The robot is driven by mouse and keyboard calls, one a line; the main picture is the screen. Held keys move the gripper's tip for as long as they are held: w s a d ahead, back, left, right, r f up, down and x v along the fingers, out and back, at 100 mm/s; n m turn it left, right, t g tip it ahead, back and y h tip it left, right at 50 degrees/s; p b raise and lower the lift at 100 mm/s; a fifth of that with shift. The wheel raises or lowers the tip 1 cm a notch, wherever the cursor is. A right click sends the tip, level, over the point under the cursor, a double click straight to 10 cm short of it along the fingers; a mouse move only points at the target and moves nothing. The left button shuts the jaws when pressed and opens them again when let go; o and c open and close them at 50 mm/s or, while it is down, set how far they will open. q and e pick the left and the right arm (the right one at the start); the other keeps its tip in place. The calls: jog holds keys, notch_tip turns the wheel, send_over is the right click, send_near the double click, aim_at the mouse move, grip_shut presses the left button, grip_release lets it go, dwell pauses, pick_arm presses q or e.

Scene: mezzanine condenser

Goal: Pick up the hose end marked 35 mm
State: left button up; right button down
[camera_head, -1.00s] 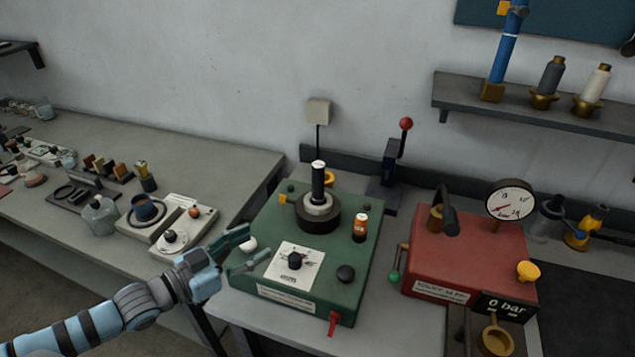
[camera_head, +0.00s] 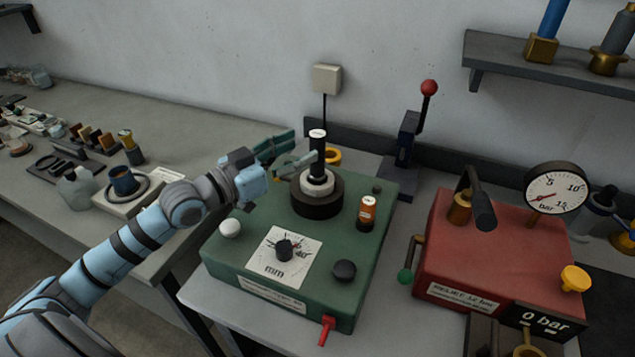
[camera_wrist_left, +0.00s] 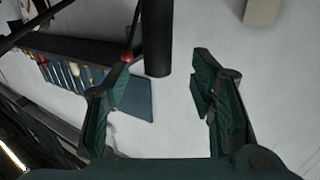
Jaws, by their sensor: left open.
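A black upright hose end (camera_head: 318,160) with a white top stands in the round dark collar (camera_head: 318,203) of the green machine (camera_head: 225,258). I cannot read a 35 mm mark on it. My left gripper (camera_head: 303,147) is open, with its fingers pointing right at the hose end's upper part. In the left wrist view the dark hose end (camera_wrist_left: 157,40) shows between the two spread fingers of the gripper (camera_wrist_left: 160,75), and neither finger clearly touches it. My right gripper is not in view.
A red-knobbed lever (camera_head: 428,89) stands behind. A red machine (camera_head: 450,250) with a gauge (camera_head: 556,190) is at right. The left bench holds small parts.

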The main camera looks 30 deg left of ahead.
aim_at(311, 146)
pick_arm(q)
jog(key=w, duration=0.1)
jog(key=w+b, duration=0.1)
jog(key=d+f+b, duration=0.1)
jog(key=shift+w, duration=0.4)
jog(key=x, duration=0.2)
jog(key=shift+w+d+r+b, duration=0.2)
jog(key=shift+d+b, duration=0.1)
jog(key=shift+b, duration=0.05)
jog(key=shift+w+d+r, duration=0.1)
jog(key=shift+d, duration=0.05)
jog(key=shift+c, duration=0.6)
grip_shut()
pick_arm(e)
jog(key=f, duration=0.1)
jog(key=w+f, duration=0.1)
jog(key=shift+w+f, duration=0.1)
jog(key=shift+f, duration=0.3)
